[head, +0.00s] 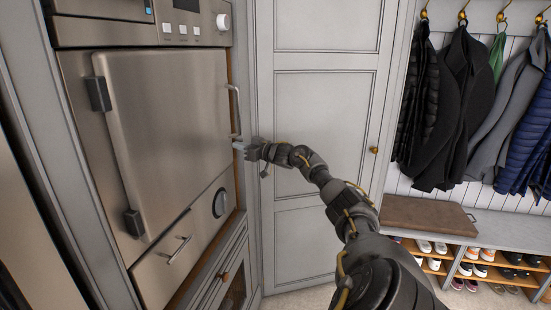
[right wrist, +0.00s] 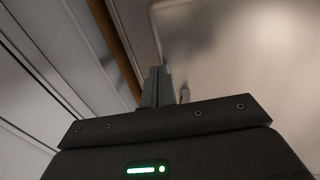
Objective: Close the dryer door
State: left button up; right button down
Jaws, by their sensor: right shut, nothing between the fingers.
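The dryer door (head: 165,130) is a brushed steel panel with dark hinges (head: 100,94) on its left and a vertical bar handle (head: 234,108) at its right edge. It looks flush or nearly flush with the dryer front; I cannot tell whether a small gap remains. My right gripper (head: 240,146) is at the door's right edge, by the handle's lower end. In the right wrist view its fingers (right wrist: 157,86) are together and empty, in front of the steel door (right wrist: 240,60). I cannot tell whether they touch it. My left gripper is not in view.
A control panel (head: 185,20) is above the door, and a drawer with a bar handle (head: 176,250) and a round dial is below. A tall grey cabinet (head: 310,120) stands right of the dryer. Further right are hanging coats (head: 460,100) and a shoe bench (head: 500,235).

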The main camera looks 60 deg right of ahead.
jog(key=s+b, duration=0.3)
jog(key=s, duration=0.7)
jog(key=shift+s+d+f+b, duration=0.2)
jog(key=shift+s+d+b, duration=0.15)
jog(key=shift+d, duration=0.05)
